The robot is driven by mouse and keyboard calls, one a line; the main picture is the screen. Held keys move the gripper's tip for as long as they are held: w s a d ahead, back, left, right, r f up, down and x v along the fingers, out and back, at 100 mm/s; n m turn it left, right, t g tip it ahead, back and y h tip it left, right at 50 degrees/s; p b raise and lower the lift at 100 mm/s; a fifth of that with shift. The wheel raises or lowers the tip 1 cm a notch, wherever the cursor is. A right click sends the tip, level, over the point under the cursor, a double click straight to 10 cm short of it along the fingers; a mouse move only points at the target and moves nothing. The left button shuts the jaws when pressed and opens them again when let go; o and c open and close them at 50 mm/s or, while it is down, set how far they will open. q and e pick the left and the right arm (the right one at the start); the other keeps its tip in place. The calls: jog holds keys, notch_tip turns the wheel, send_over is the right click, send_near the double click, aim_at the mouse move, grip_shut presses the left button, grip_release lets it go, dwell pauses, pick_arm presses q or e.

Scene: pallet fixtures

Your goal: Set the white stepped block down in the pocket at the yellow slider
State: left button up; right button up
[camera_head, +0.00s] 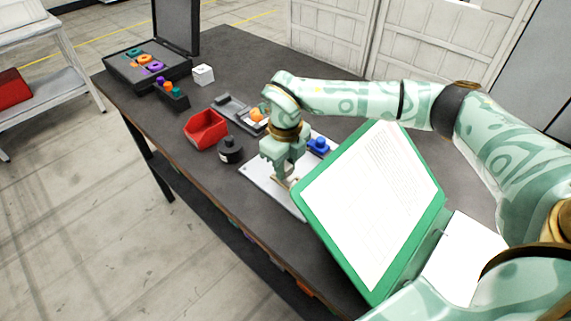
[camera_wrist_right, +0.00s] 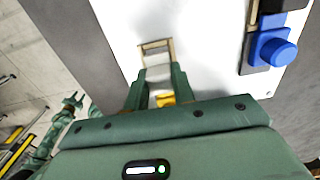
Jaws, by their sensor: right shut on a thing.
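My right gripper (camera_head: 284,180) is over the white plate (camera_head: 257,175) on the table. In the right wrist view its two fingers (camera_wrist_right: 158,78) are shut on the white stepped block (camera_wrist_right: 158,73), a small pale piece that is hard to make out against the plate. A tan U-shaped frame (camera_wrist_right: 157,46), which looks like the pocket, is just beyond the fingertips. The yellow slider (camera_wrist_right: 165,100) shows partly between the fingers. I cannot tell whether the block touches the frame. In the head view the block is not clear. My left gripper is not in view.
A blue knob (camera_head: 319,145) stands on the plate, also in the wrist view (camera_wrist_right: 275,48). A green-framed board (camera_head: 375,210) leans close to the gripper's right. A black weight (camera_head: 230,151) and red bin (camera_head: 205,129) are to its left. A white cube (camera_head: 203,74) stands farther back.

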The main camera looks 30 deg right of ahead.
jog(key=shift+f, duration=0.6)
jog(key=o, duration=1.5)
jog(key=shift+c, duration=0.2)
notch_tip(320, 180, up, 9)
jog(key=p, duration=0.7)
jog(key=shift+r+p, duration=0.1)
jog(key=shift+p, duration=0.3)
